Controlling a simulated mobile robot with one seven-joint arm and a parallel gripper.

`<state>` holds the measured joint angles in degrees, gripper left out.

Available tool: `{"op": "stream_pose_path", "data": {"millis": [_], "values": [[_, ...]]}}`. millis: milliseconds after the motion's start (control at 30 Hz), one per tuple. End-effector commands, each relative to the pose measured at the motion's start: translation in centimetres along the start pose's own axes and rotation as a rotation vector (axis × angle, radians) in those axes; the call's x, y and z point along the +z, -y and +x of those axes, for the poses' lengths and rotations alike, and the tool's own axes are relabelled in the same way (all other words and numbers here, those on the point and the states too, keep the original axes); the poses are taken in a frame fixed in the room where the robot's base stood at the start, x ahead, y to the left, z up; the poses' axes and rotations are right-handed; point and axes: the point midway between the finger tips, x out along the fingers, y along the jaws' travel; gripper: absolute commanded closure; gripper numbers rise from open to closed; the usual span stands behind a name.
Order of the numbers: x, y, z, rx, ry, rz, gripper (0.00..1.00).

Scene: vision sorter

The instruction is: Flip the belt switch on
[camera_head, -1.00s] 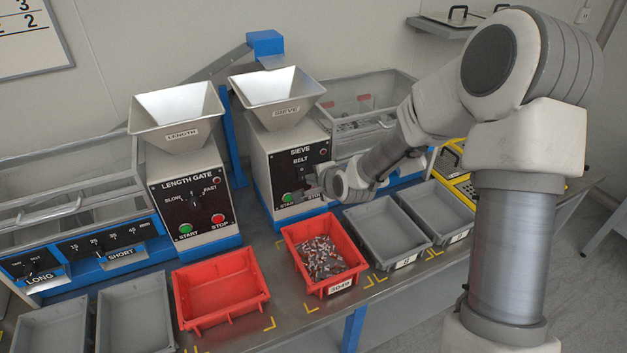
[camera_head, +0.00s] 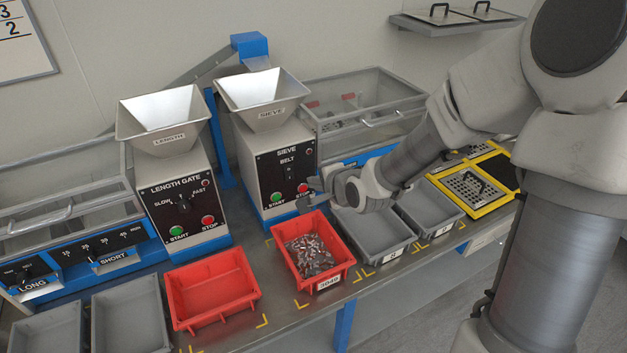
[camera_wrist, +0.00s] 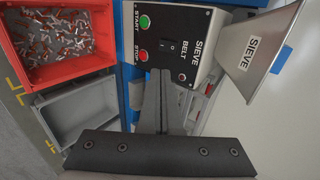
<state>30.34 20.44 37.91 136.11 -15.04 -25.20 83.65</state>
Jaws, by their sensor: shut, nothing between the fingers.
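The belt switch (camera_head: 289,172) is a small dark rocker under the word BELT on the black SIEVE panel (camera_head: 270,166). It also shows in the wrist view (camera_wrist: 168,45), below the BELT lettering's side and near the green START button (camera_wrist: 145,21) and red STOP button (camera_wrist: 143,55). I cannot tell its position. My gripper (camera_head: 308,194) is in front of the panel's lower right, near the STOP button. In the wrist view my gripper (camera_wrist: 162,73) is shut and empty, its tips pointing at the panel, apart from the switch in the picture.
A red bin of small metal parts (camera_head: 350,262) stands below the panel, with grey bins (camera_head: 408,240) to its right. The SIEVE hopper (camera_head: 262,92) is above the panel. The LENGTH GATE machine (camera_head: 180,200) stands to the left, an empty red bin (camera_head: 185,318) before it.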

Motion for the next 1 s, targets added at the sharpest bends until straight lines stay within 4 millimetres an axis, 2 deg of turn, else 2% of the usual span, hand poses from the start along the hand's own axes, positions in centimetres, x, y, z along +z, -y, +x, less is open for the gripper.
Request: {"op": "stream_pose_path", "data": {"millis": [267, 633, 1000], "values": [[0.0, -0.5, 0.3, -0.008, -0.002, -0.002, 1.0], [-0.1, -4.0, 1.6, -0.131, -0.011, -0.008, 1.0], [0.1, -4.5, 1.3, -0.2, 0.001, -0.001, 1.0]]}}
